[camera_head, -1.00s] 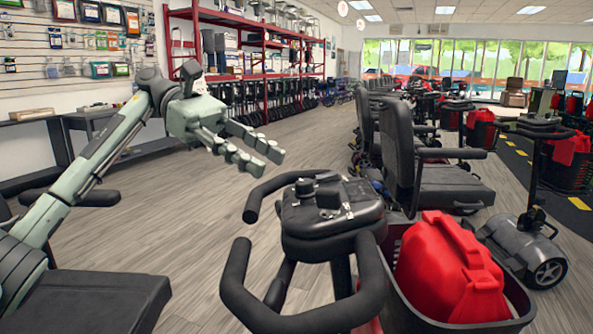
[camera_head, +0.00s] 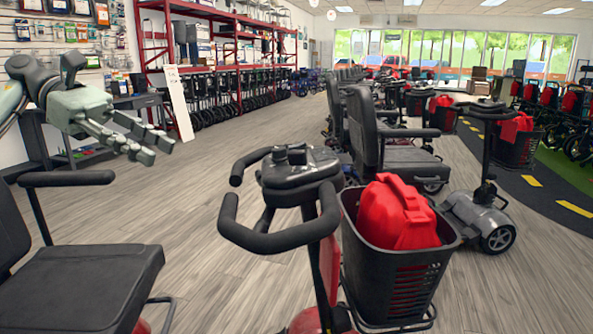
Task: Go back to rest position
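My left gripper (camera_head: 152,148) is at the upper left of the head view, raised in the air. Its two fingers are apart with a gap between them, and nothing is held. It is left of the near scooter's handlebar (camera_head: 290,175) and clear of it. My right gripper is not in view.
A red scooter's black basket (camera_head: 402,283) holds a red bag (camera_head: 397,212). A black seat (camera_head: 75,285) is close at lower left. More scooters (camera_head: 485,205) stand at right. Red shelving (camera_head: 215,50) lines the back left. Wooden floor (camera_head: 190,215) is free between.

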